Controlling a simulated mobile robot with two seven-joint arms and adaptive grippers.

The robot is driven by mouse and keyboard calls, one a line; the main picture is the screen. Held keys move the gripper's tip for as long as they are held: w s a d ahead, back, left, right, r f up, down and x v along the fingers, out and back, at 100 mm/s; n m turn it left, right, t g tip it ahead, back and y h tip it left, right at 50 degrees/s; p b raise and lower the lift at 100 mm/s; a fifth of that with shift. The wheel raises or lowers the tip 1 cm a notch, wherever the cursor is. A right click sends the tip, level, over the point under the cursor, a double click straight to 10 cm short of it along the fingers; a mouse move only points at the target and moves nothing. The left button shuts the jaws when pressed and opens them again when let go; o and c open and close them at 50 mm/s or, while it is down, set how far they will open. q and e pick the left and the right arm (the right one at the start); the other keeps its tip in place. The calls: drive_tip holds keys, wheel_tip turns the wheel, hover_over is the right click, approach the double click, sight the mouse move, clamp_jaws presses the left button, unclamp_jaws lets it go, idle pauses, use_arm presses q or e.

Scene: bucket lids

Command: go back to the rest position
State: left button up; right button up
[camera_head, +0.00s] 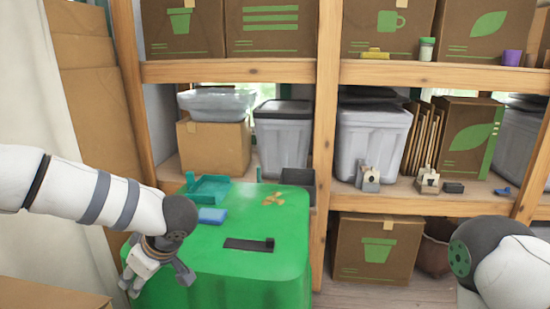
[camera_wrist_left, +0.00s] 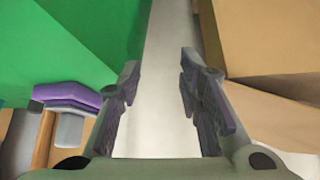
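My left gripper (camera_head: 158,277) hangs down at the left side of the green table (camera_head: 225,283) in the head view. In the left wrist view its two fingers (camera_wrist_left: 158,80) stand apart with nothing between them and pale floor beyond. It is open and empty. My right arm (camera_head: 490,262) shows only in part at the lower right corner. Its gripper lies outside the head view. A grey bucket with a dark lid (camera_head: 283,135) stands on the shelf behind the table. A second grey bucket (camera_head: 370,140) stands right of the wooden post.
A teal tray (camera_head: 208,190), a blue block (camera_head: 212,215) and a black flat piece (camera_head: 250,244) lie on the green table. Cardboard boxes (camera_head: 378,250) fill the wooden shelves. A cardboard box (camera_head: 50,292) stands left of my left gripper, with a floor gap between it and the table.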

use_arm(q)
drive_tip(key=s+d+f+m+t+h, duration=0.35)
drive_tip(key=s+f+m, duration=0.7)
drive_tip(key=f, duration=0.65)
drive_tip(key=s+f+m+g+h, duration=0.1)
drive_tip(key=s+g, duration=0.3)
drive_tip(key=s, duration=1)
drive_tip(key=s+d+f+m+g+h, duration=0.1)
drive_tip(key=s+f+m+g+h, duration=0.1)
drive_tip(key=s, duration=1.2)
drive_tip(key=shift+s+f+g, duration=0.3)
drive_tip(key=shift+f+g, duration=0.15)
drive_tip(key=shift+g, duration=0.5)
drive_tip(key=shift+w+d, duration=0.1)
